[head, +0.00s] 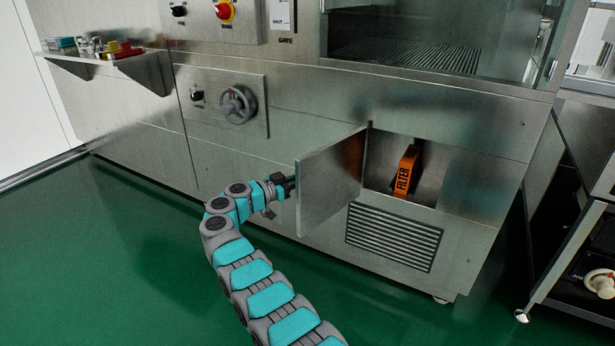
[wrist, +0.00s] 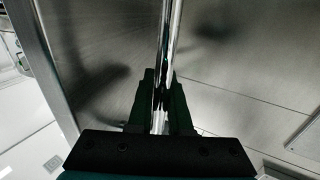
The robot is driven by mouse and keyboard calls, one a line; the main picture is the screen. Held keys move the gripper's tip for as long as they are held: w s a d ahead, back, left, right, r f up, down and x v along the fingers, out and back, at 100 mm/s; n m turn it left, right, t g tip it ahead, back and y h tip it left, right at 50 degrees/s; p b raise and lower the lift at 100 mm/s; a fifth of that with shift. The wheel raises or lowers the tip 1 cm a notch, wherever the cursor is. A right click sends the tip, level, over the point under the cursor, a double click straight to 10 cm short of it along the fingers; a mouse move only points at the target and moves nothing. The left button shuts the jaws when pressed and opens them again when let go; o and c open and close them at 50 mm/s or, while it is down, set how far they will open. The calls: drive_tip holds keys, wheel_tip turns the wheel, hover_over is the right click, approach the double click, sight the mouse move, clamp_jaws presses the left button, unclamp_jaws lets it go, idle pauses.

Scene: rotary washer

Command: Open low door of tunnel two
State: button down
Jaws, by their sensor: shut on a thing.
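The low door (head: 330,185) is a flat steel panel, swung well outward from the machine front. Behind it the compartment (head: 432,160) is open to view. An orange box marked FILTER (head: 405,170) stands in it, leaning slightly. My gripper (head: 289,186) is at the outer face of the door, by its free left edge. In the wrist view my gripper (wrist: 163,88) is shut on a shiny upright bar, the door handle (wrist: 170,35). The handle is hidden in the head view.
A louvred vent (head: 394,237) is below the compartment. A handwheel (head: 237,104) is on the panel to the left, and a shelf with small items (head: 110,62) is farther left. A dark cart (head: 580,215) stands at the right. The green floor before the machine is clear.

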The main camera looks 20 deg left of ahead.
drive_tip(key=c, duration=1.1)
unclamp_jaws()
drive_tip(key=shift+s+a+f, duration=0.15)
drive_tip(key=shift+a+f, duration=0.15)
drive_tip(key=shift+r, duration=0.15)
drive_tip(key=shift+d, duration=0.1)
drive_tip(key=v, duration=0.7)
drive_tip(key=shift+s+a, duration=0.25)
drive_tip(key=shift+s, duration=0.05)
